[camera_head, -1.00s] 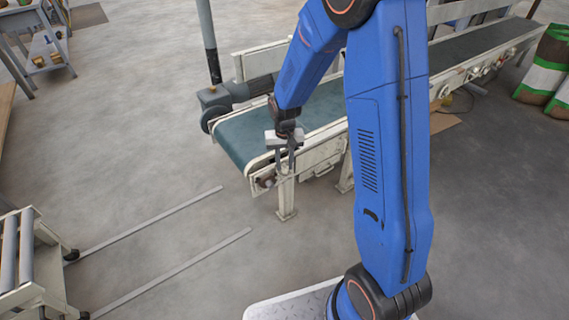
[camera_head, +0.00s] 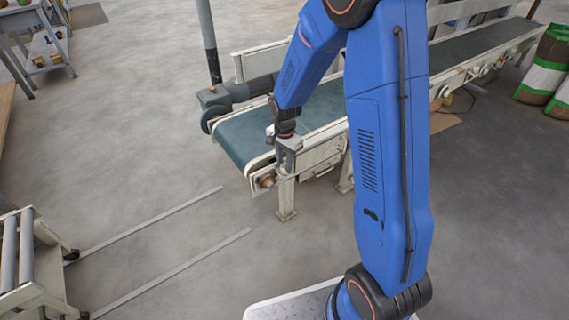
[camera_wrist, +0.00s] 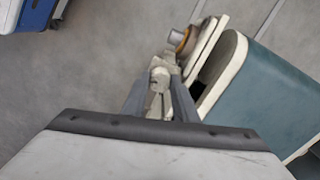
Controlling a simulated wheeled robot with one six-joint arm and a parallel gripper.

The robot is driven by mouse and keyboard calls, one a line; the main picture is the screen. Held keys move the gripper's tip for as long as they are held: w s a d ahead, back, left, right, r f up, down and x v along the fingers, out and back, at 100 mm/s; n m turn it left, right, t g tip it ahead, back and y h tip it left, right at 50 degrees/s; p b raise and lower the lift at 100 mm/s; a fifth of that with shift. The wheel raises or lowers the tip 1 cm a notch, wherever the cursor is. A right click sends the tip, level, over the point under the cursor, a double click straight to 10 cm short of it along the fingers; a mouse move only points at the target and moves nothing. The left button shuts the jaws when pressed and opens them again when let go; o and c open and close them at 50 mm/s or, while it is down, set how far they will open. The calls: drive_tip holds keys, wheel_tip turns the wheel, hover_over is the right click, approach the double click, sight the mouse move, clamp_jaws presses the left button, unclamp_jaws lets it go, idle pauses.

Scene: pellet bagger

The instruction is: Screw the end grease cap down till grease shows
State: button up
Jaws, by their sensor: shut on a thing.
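My gripper (camera_head: 288,152) points down at the near side of the conveyor's end, by the pale frame above a leg. In the wrist view its two grey fingers (camera_wrist: 160,98) are closed around a small pale metal piece (camera_wrist: 160,77), apparently the grease cap. The fingers hide part of it. No grease can be made out at this size. A brass-coloured ring with a grey cylinder (camera_wrist: 181,38) sits just beyond the fingers at the end of the frame. The brass ring also shows in the head view (camera_head: 268,181), below left of my gripper.
The green conveyor belt (camera_head: 245,138) lies close beside my gripper. A motor drive (camera_head: 220,99) and a post (camera_head: 208,40) stand at its far side. A roller cart (camera_head: 28,258) stands at lower left. Floor in front of the conveyor is open, with two pale strips (camera_head: 175,270).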

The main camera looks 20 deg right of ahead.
sight(284, 165)
drive_tip(key=shift+m, duration=0.5)
drive_tip(key=o, duration=1.1)
drive_tip(key=shift+c, duration=0.2)
drive_tip(key=shift+r, duration=0.1)
wheel_tip(284, 165, up, 17)
drive_tip(key=shift+r, duration=0.15)
